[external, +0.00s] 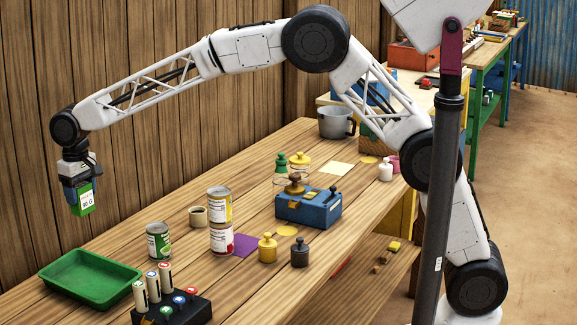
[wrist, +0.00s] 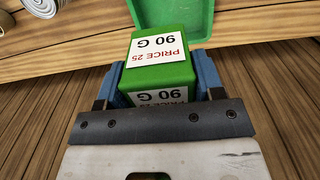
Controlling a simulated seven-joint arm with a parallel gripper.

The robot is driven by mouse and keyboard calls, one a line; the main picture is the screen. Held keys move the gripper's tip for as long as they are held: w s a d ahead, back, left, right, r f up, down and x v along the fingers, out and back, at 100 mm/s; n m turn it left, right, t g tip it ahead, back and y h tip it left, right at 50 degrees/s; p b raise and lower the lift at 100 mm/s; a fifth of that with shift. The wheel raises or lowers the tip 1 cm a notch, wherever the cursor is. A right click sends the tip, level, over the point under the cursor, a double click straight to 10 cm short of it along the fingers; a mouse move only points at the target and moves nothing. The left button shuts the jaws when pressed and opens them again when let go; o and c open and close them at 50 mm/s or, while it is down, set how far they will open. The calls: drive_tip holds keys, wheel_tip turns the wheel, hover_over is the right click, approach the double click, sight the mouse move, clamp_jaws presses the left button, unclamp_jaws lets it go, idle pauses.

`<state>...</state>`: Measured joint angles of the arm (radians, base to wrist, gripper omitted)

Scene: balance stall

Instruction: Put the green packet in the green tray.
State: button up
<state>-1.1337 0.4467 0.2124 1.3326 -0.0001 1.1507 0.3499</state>
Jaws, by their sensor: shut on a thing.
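My gripper (external: 78,190) is shut on the green packet (external: 86,203), which has a white label with "90 G". The packet is held in the air, above and behind the green tray (external: 62,279) at the table's left end. In the wrist view the packet (wrist: 172,78) sits between the blue fingers of my gripper (wrist: 165,85), its label reading "PRICE 25" and "90 G". The rim of the tray (wrist: 207,22) shows just beyond the packet at the top. The visible part of the tray in the external view is empty.
A green-labelled can (external: 158,241) stands right of the tray, with two stacked cans (external: 220,222) further right. A black block with markers (external: 172,309) sits in front. A blue balance (external: 308,208) and weights stand mid-table. A plank wall rises behind.

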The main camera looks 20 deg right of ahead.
drive_tip(key=shift+s+a+f, duration=0.3)
drive_tip(key=shift+a, duration=0.15)
drive_tip(key=shift+s+a+f, duration=0.25)
drive_tip(key=shift+a, duration=0.15)
hover_over(84, 289)
wheel_tip(84, 289, down, 9)
drive_tip(key=shift+f, duration=0.55)
drive_tip(key=shift+f, duration=3.1)
drive_tip(key=shift+f, duration=0.1)
drive_tip(key=shift+f, duration=1.8)
drive_tip(key=shift+f, duration=0.1)
drive_tip(key=o, duration=0.9)
